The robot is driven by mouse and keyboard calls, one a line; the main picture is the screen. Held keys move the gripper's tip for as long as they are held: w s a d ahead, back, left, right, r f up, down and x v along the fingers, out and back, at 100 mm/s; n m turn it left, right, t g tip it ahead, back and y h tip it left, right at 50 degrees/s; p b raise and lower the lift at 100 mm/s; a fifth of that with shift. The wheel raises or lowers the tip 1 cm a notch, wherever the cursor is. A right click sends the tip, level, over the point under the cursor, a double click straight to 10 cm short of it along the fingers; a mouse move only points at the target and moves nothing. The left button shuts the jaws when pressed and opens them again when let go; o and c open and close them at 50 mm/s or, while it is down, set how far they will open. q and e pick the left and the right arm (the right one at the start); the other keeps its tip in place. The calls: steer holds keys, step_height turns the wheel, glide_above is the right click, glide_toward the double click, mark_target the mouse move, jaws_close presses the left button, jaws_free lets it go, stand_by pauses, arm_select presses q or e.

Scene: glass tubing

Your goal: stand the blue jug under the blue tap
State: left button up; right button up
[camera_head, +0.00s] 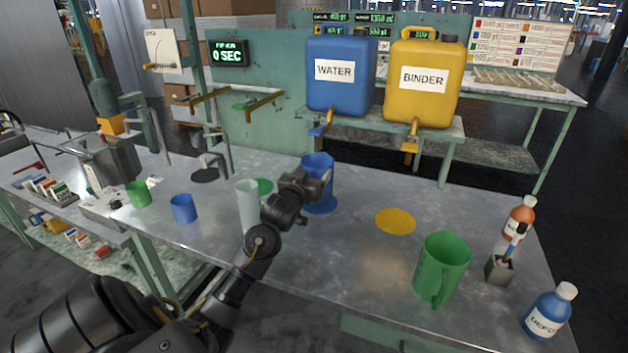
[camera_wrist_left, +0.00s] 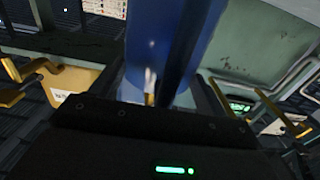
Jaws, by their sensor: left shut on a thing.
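The blue jug (camera_head: 319,171) is upright at the middle of the bench, over a blue disc (camera_head: 322,208). Whether its base touches the disc is hard to tell. My left gripper (camera_head: 318,184) is at its near left side and shut on it. The jug fills the upper middle of the left wrist view (camera_wrist_left: 172,45), with a dark blue upright strip, seemingly its handle, between the fingers. The blue tap (camera_head: 319,130) hangs below the blue WATER container (camera_head: 341,90), above and behind the jug. My right gripper is not in view.
A yellow BINDER container (camera_head: 424,95) stands right of the WATER one. A green jug (camera_head: 441,265), a yellow disc (camera_head: 395,221) and bottles are on the right. A pale cylinder (camera_head: 248,205) stands close to my left arm. A small blue cup (camera_head: 183,209) is farther left.

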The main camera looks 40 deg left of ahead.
arm_select(q)
steer(key=shift+x, duration=1.05)
steer(key=shift+f, duration=1.75)
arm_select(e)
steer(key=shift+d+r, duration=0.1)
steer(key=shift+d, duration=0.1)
arm_select(q)
steer(key=o, duration=1.5)
steer(key=shift+f, duration=0.1)
steer(key=shift+s, duration=0.1)
